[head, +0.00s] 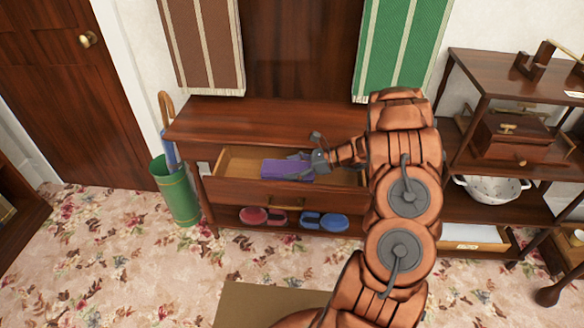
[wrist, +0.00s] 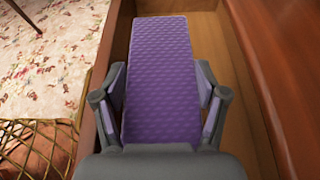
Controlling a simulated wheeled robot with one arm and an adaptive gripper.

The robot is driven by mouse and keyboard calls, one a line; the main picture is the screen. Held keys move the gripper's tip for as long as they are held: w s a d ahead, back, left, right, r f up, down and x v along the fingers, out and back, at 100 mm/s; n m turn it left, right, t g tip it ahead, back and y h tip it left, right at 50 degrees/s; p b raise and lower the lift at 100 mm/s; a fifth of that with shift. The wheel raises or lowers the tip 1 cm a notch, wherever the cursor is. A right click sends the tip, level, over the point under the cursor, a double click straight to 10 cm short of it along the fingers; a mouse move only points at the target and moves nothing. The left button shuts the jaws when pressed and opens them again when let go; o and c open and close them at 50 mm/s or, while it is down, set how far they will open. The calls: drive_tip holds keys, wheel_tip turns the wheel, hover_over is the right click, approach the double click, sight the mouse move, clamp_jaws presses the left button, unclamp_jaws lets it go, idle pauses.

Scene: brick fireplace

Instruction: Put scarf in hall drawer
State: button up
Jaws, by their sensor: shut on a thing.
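The scarf is a folded purple textured strip (head: 287,170), inside the open hall drawer (head: 235,164) in the head view. In the wrist view the scarf (wrist: 162,75) stretches away between my fingers, above the bare wooden drawer floor (wrist: 222,75). My gripper (head: 304,167) is inside the drawer opening at the scarf's right end. In the wrist view my gripper (wrist: 162,105) is shut on the scarf, with a finger against each long side. I cannot tell whether the scarf touches the drawer floor.
Red slippers (head: 263,216) and blue slippers (head: 325,221) lie on the shelf below the drawer. A green umbrella bin (head: 176,190) stands left of the hall table (head: 240,118). A shelf unit with a white colander (head: 492,189) stands at the right. Flowered carpet lies in front.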

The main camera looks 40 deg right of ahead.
drive_tip(key=shift+f, duration=0.4)
drive_tip(key=o, duration=0.9)
drive_tip(key=shift+r, duration=0.15)
